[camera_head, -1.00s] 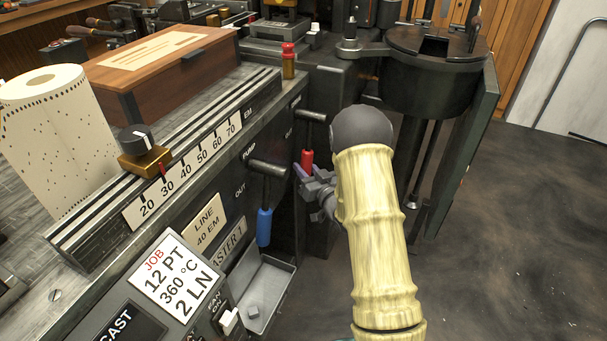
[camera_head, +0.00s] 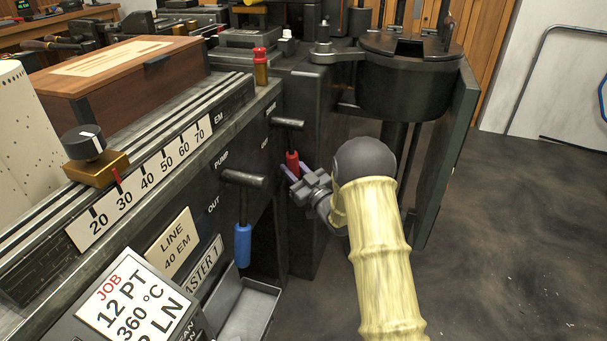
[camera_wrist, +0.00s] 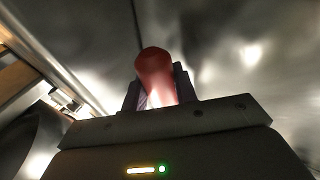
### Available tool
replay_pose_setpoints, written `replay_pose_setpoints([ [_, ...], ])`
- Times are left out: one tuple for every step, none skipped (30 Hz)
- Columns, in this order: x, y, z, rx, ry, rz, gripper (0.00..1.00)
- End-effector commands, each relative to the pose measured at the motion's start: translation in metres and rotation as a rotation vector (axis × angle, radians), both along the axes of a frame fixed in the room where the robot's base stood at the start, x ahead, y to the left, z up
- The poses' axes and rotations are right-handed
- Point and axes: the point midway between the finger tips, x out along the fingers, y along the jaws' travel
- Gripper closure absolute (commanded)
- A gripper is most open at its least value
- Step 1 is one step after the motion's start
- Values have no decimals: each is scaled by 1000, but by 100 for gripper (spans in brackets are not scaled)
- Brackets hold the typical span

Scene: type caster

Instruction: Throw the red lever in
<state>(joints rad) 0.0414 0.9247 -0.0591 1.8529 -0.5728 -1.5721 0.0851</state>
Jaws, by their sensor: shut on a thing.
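The red lever (camera_head: 292,161) hangs from a dark pivot bar on the machine's side panel, toward its far end. Its red grip also shows between the fingers in the wrist view (camera_wrist: 155,68). My gripper (camera_head: 289,173) is shut on the red grip, with one finger on each side of it. The lever's lower end is partly hidden by my fingers in the head view. The label letters by the red lever are too small to read surely.
A blue-handled lever (camera_head: 243,244) hangs nearer on the same panel, beside the PUMP and OUT labels. A metal tray (camera_head: 248,312) sits below it. A dark round pot (camera_head: 405,85) with a tall plate stands to the right. Open floor lies at the right.

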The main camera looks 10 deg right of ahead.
Motion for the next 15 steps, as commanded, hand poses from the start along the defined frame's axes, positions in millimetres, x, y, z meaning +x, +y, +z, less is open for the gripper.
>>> replay_pose_setpoints([
  [1, 2, 0, -4, -7, 2, 100],
  [2, 3, 0, -5, -10, 4, 100],
  [2, 4, 1, -6, -13, 5, 100],
  [2, 4, 1, -7, -14, 6, 100],
  [2, 5, 1, -8, -16, 7, 100],
  [2, 5, 1, -8, -16, 8, 100],
  [2, 5, 1, -9, -16, 8, 100],
  [2, 5, 1, -8, -17, 8, 100],
  [2, 5, 2, -8, -17, 8, 100],
  [2, 5, 2, -9, -16, 8, 100],
  [2, 5, 2, -9, -16, 8, 100],
  [2, 5, 2, -8, -16, 8, 100],
  [2, 5, 2, -8, -16, 8, 100],
  [2, 5, 2, -8, -16, 8, 100],
  [2, 5, 2, -8, -16, 7, 100],
])
